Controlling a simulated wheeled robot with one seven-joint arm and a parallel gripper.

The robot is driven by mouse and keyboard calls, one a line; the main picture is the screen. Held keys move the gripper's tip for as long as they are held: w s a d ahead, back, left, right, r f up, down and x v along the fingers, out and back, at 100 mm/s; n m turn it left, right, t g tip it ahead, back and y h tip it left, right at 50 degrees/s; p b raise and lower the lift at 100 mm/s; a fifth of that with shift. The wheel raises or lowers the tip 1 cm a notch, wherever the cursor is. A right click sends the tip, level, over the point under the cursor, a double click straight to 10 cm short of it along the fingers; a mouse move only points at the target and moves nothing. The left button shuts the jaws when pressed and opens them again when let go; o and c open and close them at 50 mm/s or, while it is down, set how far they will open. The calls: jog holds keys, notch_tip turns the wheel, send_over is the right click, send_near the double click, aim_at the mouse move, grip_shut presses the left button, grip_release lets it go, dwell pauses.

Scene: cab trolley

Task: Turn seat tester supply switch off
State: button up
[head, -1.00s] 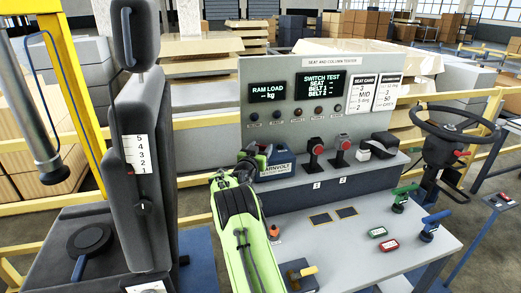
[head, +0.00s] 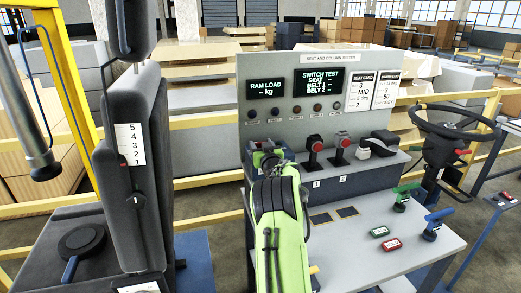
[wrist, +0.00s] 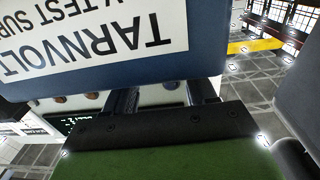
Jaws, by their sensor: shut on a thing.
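In the head view my gripper (head: 262,158) is at the box.
Two red-topped levers (head: 315,150) stand right of the box. The upright panel (head: 290,80) has lit displays and a row of knobs behind it. A black seat (head: 135,170) is close on the left, a steering wheel (head: 452,120) on the right. The bench front is partly clear.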

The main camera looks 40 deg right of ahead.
jog(key=shift+r+n+y, duration=0.1)
jog(key=shift+n+y, duration=0.2)
jog(key=shift+y, duration=0.1)
jog(key=o, duration=1)
jog(key=shift+o, duration=0.2)
jog(key=shift+s, duration=0.1)
jog(key=b+v, duration=0.4)
jog(key=v, duration=1.1)
jog(key=shift+s+f, duration=0.25)
jog(key=shift+f, duration=0.1)
